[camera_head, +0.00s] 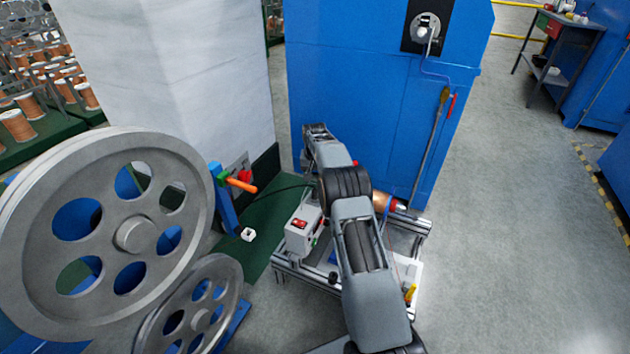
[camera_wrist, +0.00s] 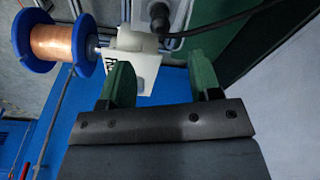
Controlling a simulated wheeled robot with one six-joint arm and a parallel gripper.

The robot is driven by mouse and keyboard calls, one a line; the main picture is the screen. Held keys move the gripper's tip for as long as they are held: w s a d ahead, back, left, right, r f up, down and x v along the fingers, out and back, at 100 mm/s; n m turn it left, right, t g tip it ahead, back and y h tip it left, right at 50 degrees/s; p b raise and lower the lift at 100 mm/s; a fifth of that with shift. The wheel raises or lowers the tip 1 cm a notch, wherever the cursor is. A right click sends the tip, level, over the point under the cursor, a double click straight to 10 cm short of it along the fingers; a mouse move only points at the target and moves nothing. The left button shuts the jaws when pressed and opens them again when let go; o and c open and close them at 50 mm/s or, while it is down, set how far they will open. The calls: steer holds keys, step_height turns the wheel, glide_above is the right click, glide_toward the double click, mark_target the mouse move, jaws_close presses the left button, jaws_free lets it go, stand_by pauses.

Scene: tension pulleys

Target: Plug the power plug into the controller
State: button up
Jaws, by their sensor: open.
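The controller looks like the small grey box (camera_head: 303,225) with a red switch on top, on the metal-framed stand beside my arm in the head view. A black cable (camera_head: 284,189) runs from near the wall toward it and passes behind my arm. In the wrist view a black plug-like end on a black cable (camera_wrist: 215,23) shows at the top, beyond the fingers and beside a white block (camera_wrist: 147,64). My gripper (camera_wrist: 163,70) is open, its two green fingers apart with nothing seen between them. In the head view my arm hides the fingers.
A copper wire spool (camera_wrist: 50,42) with blue flanges is at the upper left of the wrist view. Large grey pulleys (camera_head: 128,234) stand at the left, a white pillar (camera_head: 180,75) behind them, and a blue cabinet (camera_head: 370,90) behind my arm. Floor at the right is clear.

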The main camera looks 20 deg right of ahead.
steer(key=shift+s+a+r+p, duration=0.1)
steer(key=shift+s+r+p, duration=0.1)
steer(key=shift+r, duration=0.8)
steer(key=shift+s+r+p, duration=0.1)
steer(key=shift+r+p, duration=0.1)
steer(key=shift+r, duration=0.75)
steer(key=s+a+r+n+p, duration=0.1)
steer(key=s+a+r+p, duration=0.3)
steer(key=r, duration=0.5)
steer(key=s+a+r+t+p, duration=0.1)
steer(key=s+r+p, duration=0.35)
steer(key=r, duration=0.55)
steer(key=s+a+r+n+p, duration=0.1)
steer(key=s+a+r+p, duration=0.3)
steer(key=r, duration=0.5)
steer(key=s+a+r+n+p, duration=0.1)
steer(key=s+r+p, duration=0.3)
steer(key=s, duration=0.4)
steer(key=s+a+r+n+t+p, duration=0.1)
steer(key=s+a+r+p, duration=0.1)
steer(key=s+r+p, duration=0.3)
steer(key=s+a+r+n+p, duration=0.1)
steer(key=s+r+p, duration=0.3)
steer(key=s+p, duration=0.3)
steer(key=s, duration=0.5)
steer(key=shift+s+a+r+y, duration=0.3)
steer(key=shift+s+a, duration=0.1)
